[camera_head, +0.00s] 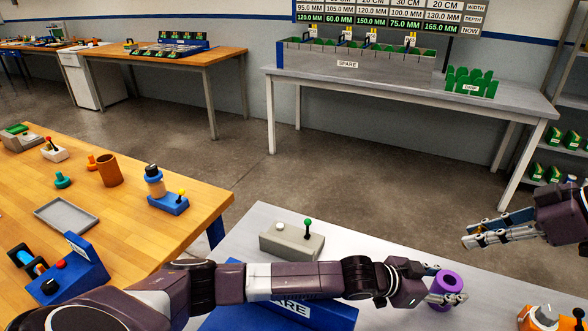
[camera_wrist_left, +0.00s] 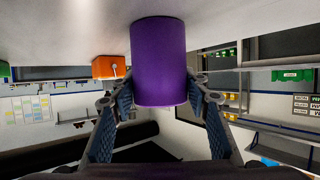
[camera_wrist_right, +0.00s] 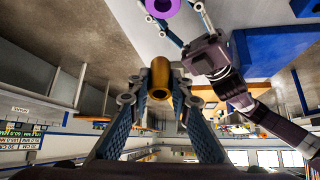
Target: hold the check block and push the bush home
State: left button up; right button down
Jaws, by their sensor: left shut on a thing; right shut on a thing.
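The check block, a purple cylinder with a hole in its end (camera_head: 450,293), is held by my left gripper (camera_head: 440,298) over the white bench at the lower right. It fills the top middle of the left wrist view (camera_wrist_left: 160,60), between the two fingers. My right gripper (camera_head: 485,235) is at the right edge of the head view, up and right of the block. In the right wrist view it is shut on a small brass bush (camera_wrist_right: 160,78), a hollow cylinder. The purple block (camera_wrist_right: 158,6) shows at the top there, apart from the bush.
An orange item (camera_head: 540,318) stands at the lower right. A wooden bench (camera_head: 130,225) with several items is at the left.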

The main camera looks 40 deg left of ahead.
jog(key=s+a+r+n+g+h, duration=0.3)
jog(key=s+a+n, duration=0.5)
jog(key=s+a, duration=1.6)
jog(key=s+f+n+h, duration=0.1)
jog(key=s+f, duration=0.4)
jog(key=s+a+f+n+g+h, duration=0.1)
jog(key=s+f, duration=0.4)
jog(key=s+a+f+n+h, duration=0.1)
jog(key=s+f+n, duration=0.1)
jog(key=s+f, duration=0.3)
jog(key=shift+s, duration=0.2)
jog(key=shift+f, duration=2.2)
jog(key=shift+f, duration=0.15)
jog(key=c, duration=1.8)
grip_release()
jog(key=shift+o, duration=0.2)
